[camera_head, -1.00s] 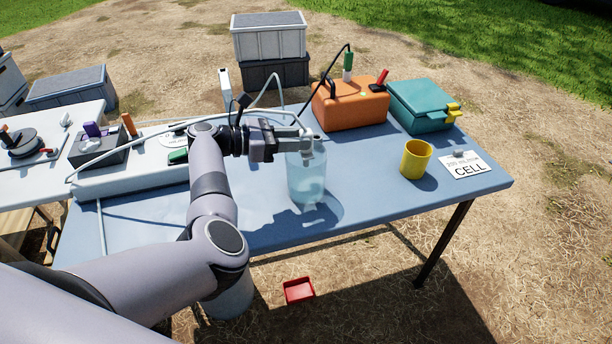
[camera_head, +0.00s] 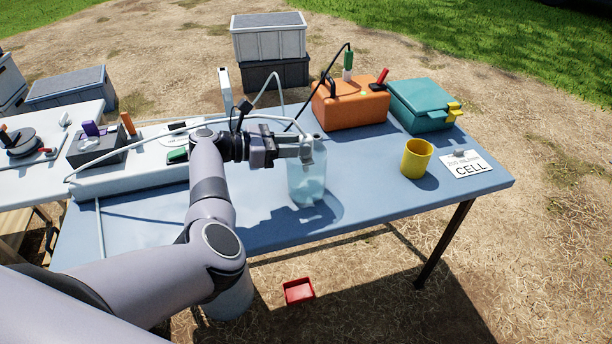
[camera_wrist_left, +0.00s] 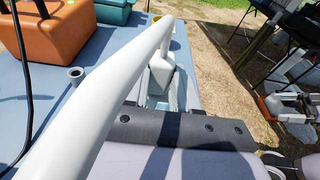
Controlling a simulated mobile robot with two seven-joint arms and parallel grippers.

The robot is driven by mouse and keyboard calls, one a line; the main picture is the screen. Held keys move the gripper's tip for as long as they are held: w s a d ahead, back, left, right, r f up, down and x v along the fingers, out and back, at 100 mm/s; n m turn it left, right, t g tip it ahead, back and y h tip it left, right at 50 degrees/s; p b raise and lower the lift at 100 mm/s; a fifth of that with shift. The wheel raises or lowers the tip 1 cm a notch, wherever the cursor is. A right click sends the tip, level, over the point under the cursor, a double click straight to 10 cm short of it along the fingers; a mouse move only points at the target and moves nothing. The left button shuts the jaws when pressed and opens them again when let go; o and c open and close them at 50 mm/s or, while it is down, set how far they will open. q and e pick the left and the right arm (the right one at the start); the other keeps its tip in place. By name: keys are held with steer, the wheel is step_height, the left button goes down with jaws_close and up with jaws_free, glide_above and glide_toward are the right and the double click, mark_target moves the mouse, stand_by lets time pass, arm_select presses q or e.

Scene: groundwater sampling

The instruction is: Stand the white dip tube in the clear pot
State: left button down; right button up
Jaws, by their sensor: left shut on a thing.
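My left gripper (camera_head: 304,150) is shut on the white dip tube (camera_head: 270,117), at the mouth of the clear pot (camera_head: 306,186). The pot stands upright on the blue table and has a pale blue tint low down. The tube's pale hose runs left from the gripper across the table. In the left wrist view, the thick white tube (camera_wrist_left: 112,88) crosses close to the camera and bends down at its far end. The gripper fingers hide the tube's lower end, so I cannot tell how far it is inside the pot.
An orange case (camera_head: 350,105) with a black lead and a teal box (camera_head: 422,103) stand behind the pot. A yellow cup (camera_head: 416,159) and a CELL card (camera_head: 466,165) are at the right. The blue table (camera_head: 375,180) is clear between pot and cup. A red tray (camera_head: 299,291) lies on the ground.

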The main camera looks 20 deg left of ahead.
arm_select(q)
steer(key=c, duration=0.8)
jaws_free()
steer(key=shift+a, duration=0.1)
steer(key=v, duration=0.7)
steer(key=shift+s, duration=0.1)
